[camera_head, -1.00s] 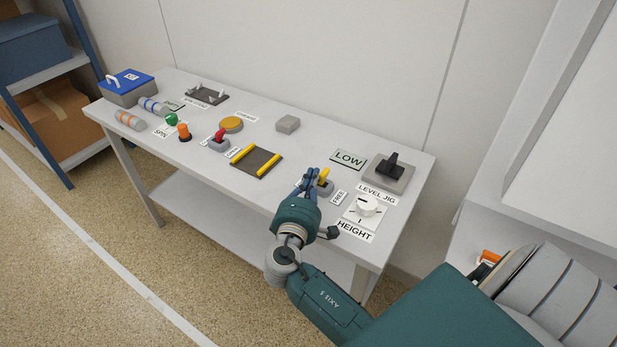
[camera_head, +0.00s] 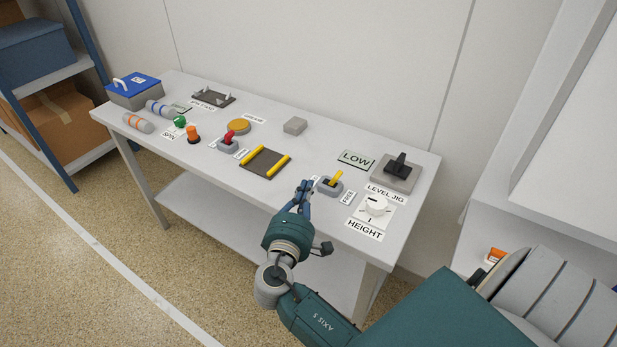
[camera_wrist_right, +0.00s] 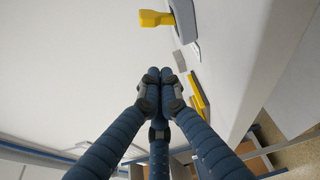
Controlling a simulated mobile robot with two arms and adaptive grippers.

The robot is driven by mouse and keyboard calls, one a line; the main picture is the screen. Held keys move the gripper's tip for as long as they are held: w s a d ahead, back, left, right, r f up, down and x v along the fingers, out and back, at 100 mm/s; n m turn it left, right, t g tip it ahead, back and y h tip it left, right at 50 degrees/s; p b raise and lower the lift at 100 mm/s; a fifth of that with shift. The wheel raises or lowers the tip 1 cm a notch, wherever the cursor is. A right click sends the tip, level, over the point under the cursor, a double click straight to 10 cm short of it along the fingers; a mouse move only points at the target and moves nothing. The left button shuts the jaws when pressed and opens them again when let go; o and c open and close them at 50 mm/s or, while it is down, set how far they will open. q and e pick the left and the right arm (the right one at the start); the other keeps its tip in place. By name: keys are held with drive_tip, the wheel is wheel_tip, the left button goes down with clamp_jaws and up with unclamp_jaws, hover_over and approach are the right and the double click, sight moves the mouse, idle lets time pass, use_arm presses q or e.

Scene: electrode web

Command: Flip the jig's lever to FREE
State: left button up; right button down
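The jig's lever is a short yellow handle (camera_head: 335,178) on a grey base (camera_head: 327,191) near the table's front edge. It leans to the right, toward the side of the FREE label (camera_head: 348,198). The lever also shows at the top of the right wrist view (camera_wrist_right: 155,18). My right gripper (camera_head: 304,188) is left of the lever and apart from it. In the right wrist view its fingertips (camera_wrist_right: 159,74) are together with nothing between them. My left gripper is out of view.
Right of the lever are the white HEIGHT knob (camera_head: 376,205) and the LEVEL JIG block (camera_head: 395,174) with a black handle. A LOW sign (camera_head: 356,160) lies behind.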

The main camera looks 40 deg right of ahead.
drive_tip(key=shift+s+a+f, duration=0.1)
drive_tip(key=shift+s+a, duration=0.2)
drive_tip(key=shift+a, duration=0.25)
drive_tip(key=shift+s+a+f, duration=0.1)
drive_tip(key=shift+s+a, duration=0.2)
drive_tip(key=shift+a, duration=0.25)
drive_tip(key=shift+s+a, duration=0.1)
drive_tip(key=shift+a, duration=0.1)
drive_tip(key=shift+s, duration=0.1)
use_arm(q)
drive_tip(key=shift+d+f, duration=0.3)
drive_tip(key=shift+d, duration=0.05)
